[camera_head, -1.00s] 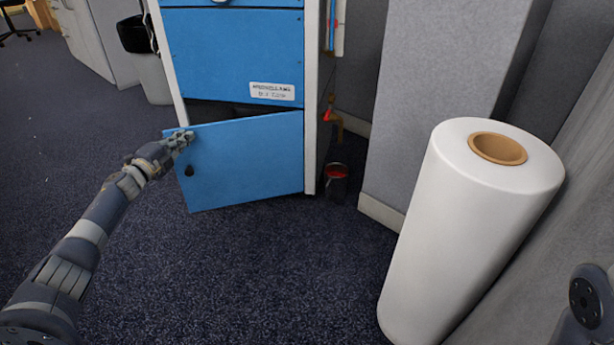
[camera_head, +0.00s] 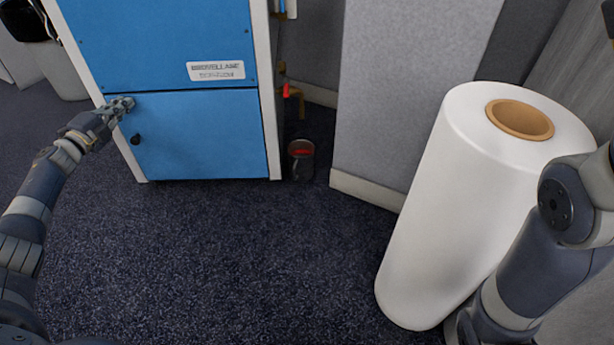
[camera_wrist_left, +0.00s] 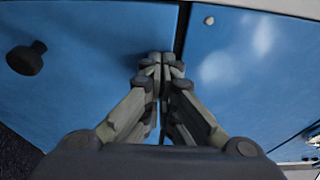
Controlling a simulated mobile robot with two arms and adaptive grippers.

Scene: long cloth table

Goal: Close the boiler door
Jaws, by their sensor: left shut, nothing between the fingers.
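The blue boiler door (camera_head: 205,140) is the lower panel of the blue boiler (camera_head: 160,40), with a black knob (camera_head: 136,139) near its left edge. In the head view it lies about flush with the frame, with no dark opening above it. My left gripper (camera_head: 126,101) is at the door's upper left corner, above the knob. The left wrist view shows its fingertips (camera_wrist_left: 162,60) shut together against or very close to the door, next to the dark seam; the knob (camera_wrist_left: 26,58) is to the left. My right arm shows at the right, but its gripper is out of view.
A large white roll (camera_head: 470,210) stands to the right, close to my right arm. A small dark bucket (camera_head: 301,158) and a pipe with a red valve (camera_head: 290,91) are beside the boiler. A grey partition (camera_head: 400,90) stands behind. The carpet in front is clear.

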